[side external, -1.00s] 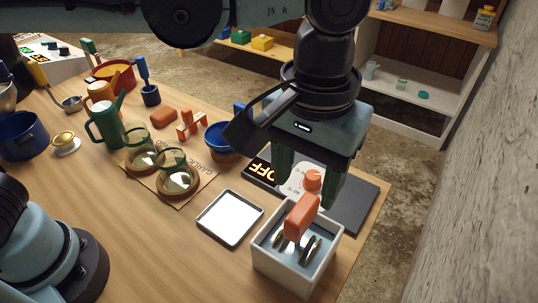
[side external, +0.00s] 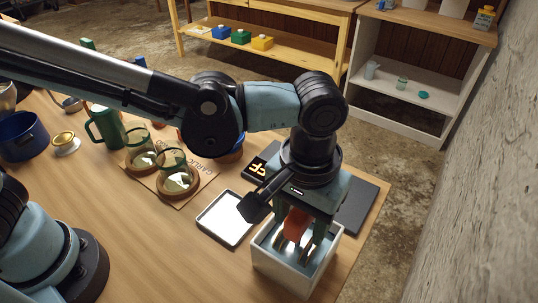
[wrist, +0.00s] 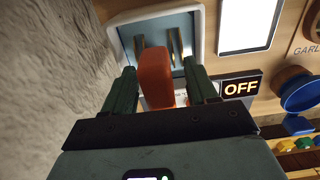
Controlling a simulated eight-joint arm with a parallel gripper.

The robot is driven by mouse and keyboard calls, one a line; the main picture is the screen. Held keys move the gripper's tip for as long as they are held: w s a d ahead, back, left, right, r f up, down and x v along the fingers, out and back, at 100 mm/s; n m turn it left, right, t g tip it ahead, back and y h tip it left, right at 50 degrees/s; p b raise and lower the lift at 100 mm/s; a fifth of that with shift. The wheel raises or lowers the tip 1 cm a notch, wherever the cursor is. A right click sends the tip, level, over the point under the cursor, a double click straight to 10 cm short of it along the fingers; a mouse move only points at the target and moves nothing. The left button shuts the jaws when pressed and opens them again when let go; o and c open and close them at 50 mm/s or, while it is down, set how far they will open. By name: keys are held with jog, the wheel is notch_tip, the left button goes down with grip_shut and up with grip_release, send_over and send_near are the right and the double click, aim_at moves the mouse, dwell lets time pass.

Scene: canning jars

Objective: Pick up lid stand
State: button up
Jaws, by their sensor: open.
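The lid stand (side external: 297,225) has an orange handle block and stands in a white square-walled bin with a pale blue inside. In the wrist view its orange handle (wrist: 156,78) is upright between my fingers, with thin metallic lids beyond it. My gripper (side external: 299,236) is open and lowered over the bin, one finger on each side of the handle. In the wrist view my gripper (wrist: 162,90) shows small gaps to the handle on both sides. The lids are mostly hidden by my fingers in the side view.
The white bin (side external: 288,274) has raised walls close around my fingers. A white tray (side external: 225,218) lies to its left. A dark panel reading OFF (wrist: 240,88) is behind the bin. Two glass jars (side external: 178,180) stand on a board further left.

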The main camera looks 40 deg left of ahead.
grip_shut()
dwell(0.3)
jog(key=shift+r, duration=0.1)
